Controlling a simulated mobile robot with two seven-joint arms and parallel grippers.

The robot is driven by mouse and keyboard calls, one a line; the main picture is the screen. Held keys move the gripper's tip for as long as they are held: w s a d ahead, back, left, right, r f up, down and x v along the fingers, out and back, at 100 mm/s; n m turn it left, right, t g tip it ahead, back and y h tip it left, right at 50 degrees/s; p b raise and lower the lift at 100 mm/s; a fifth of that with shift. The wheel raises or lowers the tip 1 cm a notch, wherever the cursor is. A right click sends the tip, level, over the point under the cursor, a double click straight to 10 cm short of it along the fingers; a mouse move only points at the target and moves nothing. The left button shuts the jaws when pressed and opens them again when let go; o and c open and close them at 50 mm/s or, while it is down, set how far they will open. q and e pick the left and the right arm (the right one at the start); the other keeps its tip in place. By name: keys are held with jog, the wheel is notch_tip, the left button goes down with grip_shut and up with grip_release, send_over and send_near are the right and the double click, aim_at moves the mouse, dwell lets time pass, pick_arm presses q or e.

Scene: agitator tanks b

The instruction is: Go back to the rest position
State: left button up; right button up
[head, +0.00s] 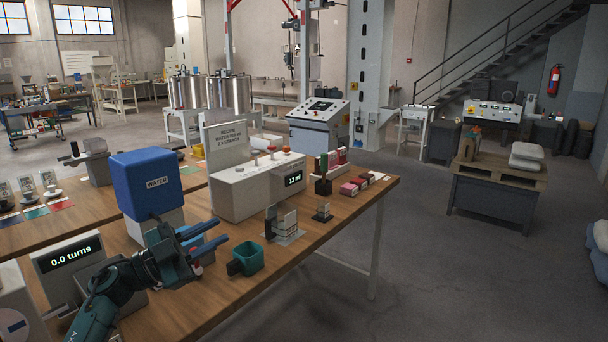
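My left arm reaches in from the lower left over the wooden table (330,222). Its gripper (222,231) has two blue fingers that stand apart, with nothing seen held between them. The fingers point right, in front of the blue WATER container (150,184) and left of a small teal cup (248,256) with a dark handle. The cup stands upright on the table, apart from the fingers. A small blue and red item behind the fingers is partly hidden. My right gripper is out of view.
A display (70,256) reading "0.0 turns" is at left. Small holders (285,226) and red and pink blocks (349,190) line the right part. The front right table edge is clear.

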pick_arm(q)
jog(key=w+a+r+n+t+y, duration=0.45)
jog(key=a+n+t+y, duration=0.2)
jog(key=t, duration=0.35)
jog(key=w+a+f+n+g+y, duration=0.3)
jog(key=w+a+f+n+y, duration=0.3)
jog(key=a+f+n+y, duration=0.75)
jog(key=s+d+f+m+g+h, duration=0.2)
jog(key=s+d+f+m+g, duration=0.15)
jog(key=s+d+f, duration=1.2)
jog(key=s+d+f+g+h, duration=0.1)
jog(key=s+d+f, duration=0.1)
jog(key=s, duration=0.6)
jog(key=s+d+f+g, duration=0.1)
jog(key=s+d+f, duration=0.2)
jog(key=s, duration=0.5)
jog(key=s+d+f+g+h, duration=0.1)
jog(key=s+d+f, duration=0.2)
jog(key=s, duration=0.5)
jog(key=shift+s+f+h, duration=0.15)
jog(key=shift+f+h, duration=0.15)
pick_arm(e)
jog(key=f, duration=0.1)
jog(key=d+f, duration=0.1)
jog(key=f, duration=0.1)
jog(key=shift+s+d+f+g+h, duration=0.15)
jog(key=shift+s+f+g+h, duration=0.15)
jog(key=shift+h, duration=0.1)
pick_arm(q)
jog(key=shift+n, duration=0.25)
